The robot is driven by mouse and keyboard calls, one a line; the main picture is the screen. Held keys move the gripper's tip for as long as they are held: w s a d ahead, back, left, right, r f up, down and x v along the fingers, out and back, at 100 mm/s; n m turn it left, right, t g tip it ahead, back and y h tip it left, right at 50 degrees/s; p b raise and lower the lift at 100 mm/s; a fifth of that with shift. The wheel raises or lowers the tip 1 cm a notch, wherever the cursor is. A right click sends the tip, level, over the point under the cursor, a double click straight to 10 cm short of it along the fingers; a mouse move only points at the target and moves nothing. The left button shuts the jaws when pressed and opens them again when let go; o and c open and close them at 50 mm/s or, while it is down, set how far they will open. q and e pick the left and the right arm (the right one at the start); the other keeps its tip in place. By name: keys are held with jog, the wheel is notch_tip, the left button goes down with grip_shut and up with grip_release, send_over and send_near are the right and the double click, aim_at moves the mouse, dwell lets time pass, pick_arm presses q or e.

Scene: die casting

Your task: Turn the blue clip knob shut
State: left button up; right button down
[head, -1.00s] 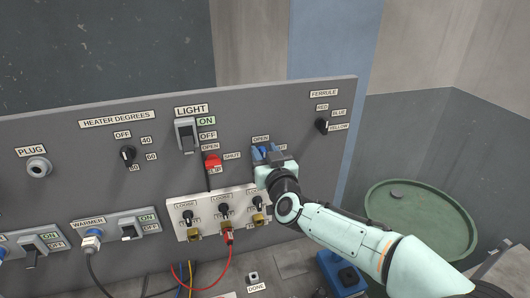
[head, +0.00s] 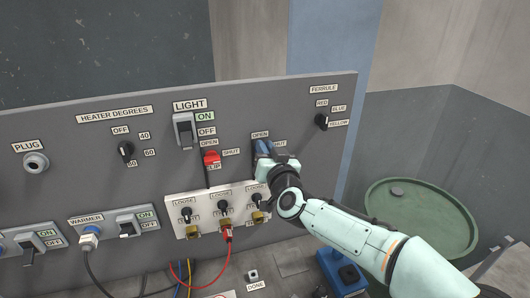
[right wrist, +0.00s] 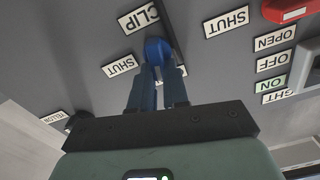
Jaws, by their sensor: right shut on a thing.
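The blue clip knob (right wrist: 157,50) shows in the right wrist view on the grey panel, between its upside-down SHUT label (right wrist: 121,65) and CLIP label (right wrist: 138,17). My right gripper (right wrist: 158,72) is shut on the knob, with one blue-grey finger on each side. In the head view my right gripper (head: 265,149) is at the panel below the OPEN label (head: 260,135) and largely hides the knob. The SHUT label to its right is partly covered, so I cannot tell the knob's exact angle. My left gripper is not in view.
A red clip knob (head: 211,158) sits to the left under the light switch (head: 185,131). The ferrule selector (head: 321,121) is to the right. Below is a white plate (head: 180,226) with black knobs and a red cable (head: 227,235). A green drum (head: 420,215) stands right.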

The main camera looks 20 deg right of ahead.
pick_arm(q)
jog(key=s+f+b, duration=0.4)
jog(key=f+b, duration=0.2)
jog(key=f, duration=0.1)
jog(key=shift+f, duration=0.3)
pick_arm(e)
jog(key=shift+d+f+m, duration=0.25)
jog(key=shift+m, duration=2.25)
jog(key=shift+d+f+m, duration=0.2)
jog(key=shift+f+m, duration=0.1)
jog(key=shift+m, duration=2.2)
jog(key=shift+d+f+m, duration=0.25)
jog(key=shift+m, duration=2.25)
jog(key=c, duration=1.1)
grip_release()
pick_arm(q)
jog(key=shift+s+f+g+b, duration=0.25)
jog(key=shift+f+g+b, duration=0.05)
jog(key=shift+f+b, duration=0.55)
pick_arm(e)
jog(key=s, duration=1.3)
jog(key=shift+s+d, duration=0.15)
jog(key=shift+d, duration=0.05)
